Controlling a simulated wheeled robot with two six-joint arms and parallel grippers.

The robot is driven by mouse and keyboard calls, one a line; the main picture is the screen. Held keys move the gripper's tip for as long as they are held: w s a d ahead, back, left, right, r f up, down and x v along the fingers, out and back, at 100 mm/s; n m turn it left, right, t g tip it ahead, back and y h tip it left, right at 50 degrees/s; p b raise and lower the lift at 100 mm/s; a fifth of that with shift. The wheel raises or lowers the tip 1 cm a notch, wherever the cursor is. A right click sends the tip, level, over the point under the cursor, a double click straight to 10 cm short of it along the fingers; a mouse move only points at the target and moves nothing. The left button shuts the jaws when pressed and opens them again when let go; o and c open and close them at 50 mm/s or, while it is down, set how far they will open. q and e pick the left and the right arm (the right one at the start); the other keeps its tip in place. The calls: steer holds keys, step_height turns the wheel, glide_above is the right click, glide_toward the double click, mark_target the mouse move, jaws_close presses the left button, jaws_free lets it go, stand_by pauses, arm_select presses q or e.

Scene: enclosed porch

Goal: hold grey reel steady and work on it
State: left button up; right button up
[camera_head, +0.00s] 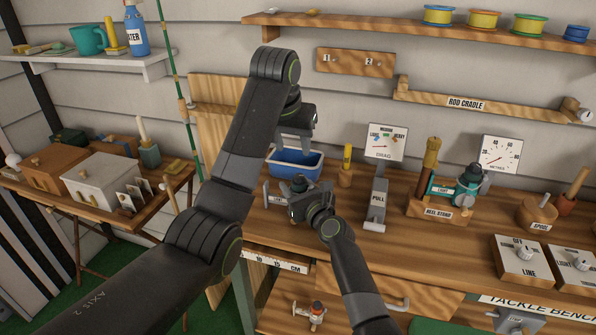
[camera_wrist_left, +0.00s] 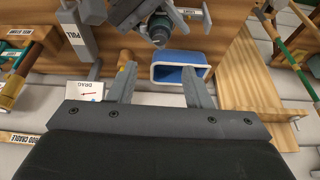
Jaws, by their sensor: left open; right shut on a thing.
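The grey reel (camera_head: 299,183) is small and dark, with a rounded top. It is on the bench in front of the blue bin (camera_head: 296,165). My right gripper (camera_head: 304,200) is shut on it from the near side and hides part of it. In the left wrist view the reel (camera_wrist_left: 158,28) is near the top centre, beside the blue bin (camera_wrist_left: 181,72). My left gripper (camera_head: 291,153) is above and behind the reel, over the bin, with nothing between its fingers. The left wrist view shows its fingers (camera_wrist_left: 158,88) apart.
The upright PULL handle (camera_head: 377,204) is just right of the reel, with a drag dial (camera_head: 386,141) behind. A reel stand (camera_head: 440,210) with a teal reel (camera_head: 440,188) is farther right. A wooden board (camera_head: 222,125) stands at the left. Bare bench lies between PULL and the reel stand.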

mark_target(299, 176)
arm_select(q)
steer(key=x, duration=1.1)
steer(key=shift+s, duration=0.1)
steer(key=shift+c, duration=0.3)
jaws_close()
